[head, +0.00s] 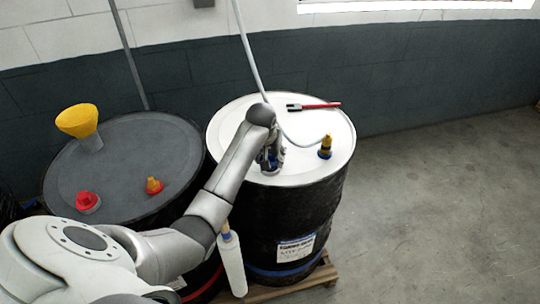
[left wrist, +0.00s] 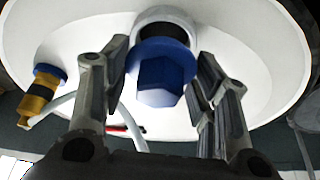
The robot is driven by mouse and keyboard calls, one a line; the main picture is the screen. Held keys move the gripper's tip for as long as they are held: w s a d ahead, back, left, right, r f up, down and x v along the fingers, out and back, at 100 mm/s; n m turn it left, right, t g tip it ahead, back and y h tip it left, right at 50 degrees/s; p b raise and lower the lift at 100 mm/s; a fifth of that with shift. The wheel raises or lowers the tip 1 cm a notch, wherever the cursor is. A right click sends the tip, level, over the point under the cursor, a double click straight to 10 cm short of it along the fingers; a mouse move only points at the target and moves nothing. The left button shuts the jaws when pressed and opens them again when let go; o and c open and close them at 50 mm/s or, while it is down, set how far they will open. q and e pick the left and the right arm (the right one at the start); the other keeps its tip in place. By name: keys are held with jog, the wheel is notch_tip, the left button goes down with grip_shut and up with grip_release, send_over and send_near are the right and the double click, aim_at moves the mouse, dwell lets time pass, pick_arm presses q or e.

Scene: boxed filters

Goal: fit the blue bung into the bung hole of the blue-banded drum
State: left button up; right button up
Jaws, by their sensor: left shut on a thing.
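The blue-banded drum stands on the right in the head view, with a white lid (head: 225,115) and a blue band (head: 290,271) near its foot. My left gripper (head: 268,164) points down at the near left part of this lid. In the left wrist view the blue bung (left wrist: 160,80), with a wide flange and a faceted head, is between its fingers, which are shut on it. The pale ring of the bung hole (left wrist: 165,15) shows just beyond the flange. My right gripper is not in view.
The left drum's dark lid (head: 130,150) bears a yellow funnel (head: 78,121), a red bung (head: 87,201) and a red-based fitting (head: 154,186). Floor at right is clear.

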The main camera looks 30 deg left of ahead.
pick_arm(q)
jog(key=shift+p, duration=0.35)
dwell(0.8)
jog(key=shift+f+b, duration=0.4)
jog(key=shift+f, duration=0.5)
jog(key=o, duration=1.1)
jog(key=shift+c, duration=0.2)
jog(key=v, duration=1.2)
